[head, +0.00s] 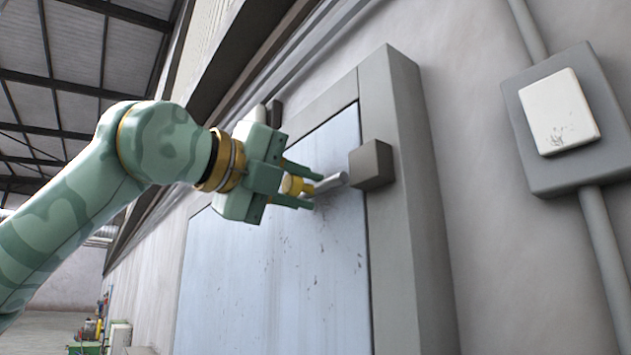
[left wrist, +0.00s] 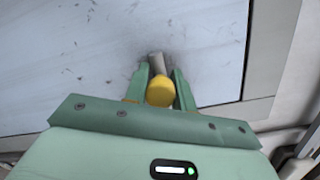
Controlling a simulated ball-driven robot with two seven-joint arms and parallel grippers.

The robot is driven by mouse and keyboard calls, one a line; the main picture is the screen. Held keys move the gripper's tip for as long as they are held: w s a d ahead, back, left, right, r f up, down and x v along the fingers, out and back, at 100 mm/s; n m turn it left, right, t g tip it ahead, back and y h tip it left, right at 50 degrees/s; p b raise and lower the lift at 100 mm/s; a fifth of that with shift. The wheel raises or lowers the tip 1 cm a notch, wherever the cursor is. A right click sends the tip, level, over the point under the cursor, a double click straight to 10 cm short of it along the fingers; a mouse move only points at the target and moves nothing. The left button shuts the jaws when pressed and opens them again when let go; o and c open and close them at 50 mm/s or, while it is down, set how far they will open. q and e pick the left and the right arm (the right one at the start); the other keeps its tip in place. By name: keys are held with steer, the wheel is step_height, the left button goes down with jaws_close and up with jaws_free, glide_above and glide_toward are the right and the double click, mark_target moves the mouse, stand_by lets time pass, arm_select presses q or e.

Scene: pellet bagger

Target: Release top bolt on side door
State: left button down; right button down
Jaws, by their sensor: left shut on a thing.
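The pale blue side door (head: 275,275) stands in a grey frame (head: 402,200). Its top bolt (head: 330,184) is a short grey bar with a yellow knob (head: 292,185), near the upper right of the door. A dark grey block (head: 371,165) sits on the frame at the bar's right end; I cannot tell whether the bar reaches into it. My left gripper (head: 302,187) is shut on the yellow knob. The left wrist view shows the yellow knob (left wrist: 160,92) between the fingers, with the grey bar (left wrist: 157,63) beyond it. My right gripper is not in view.
A grey wall box with a white cover (head: 558,112) and conduit (head: 605,250) is on the wall right of the frame. The door face below the bolt is clear. Small equipment (head: 100,335) stands far off at the lower left.

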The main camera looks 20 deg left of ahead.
arm_select(q)
steer(key=shift+a, duration=0.1)
steer(key=shift+w, duration=0.1)
steer(key=c, duration=1.4)
jaws_free()
steer(key=shift+o, duration=1.2)
steer(key=shift+a, duration=0.1)
steer(key=shift+w+a, duration=0.1)
steer(key=shift+w, duration=0.05)
steer(key=shift+s, duration=0.2)
steer(key=shift+s+a, duration=0.1)
steer(key=shift+s, duration=0.2)
steer(key=b+v, duration=0.5)
steer(key=v, duration=1)
steer(key=shift+a, duration=0.35)
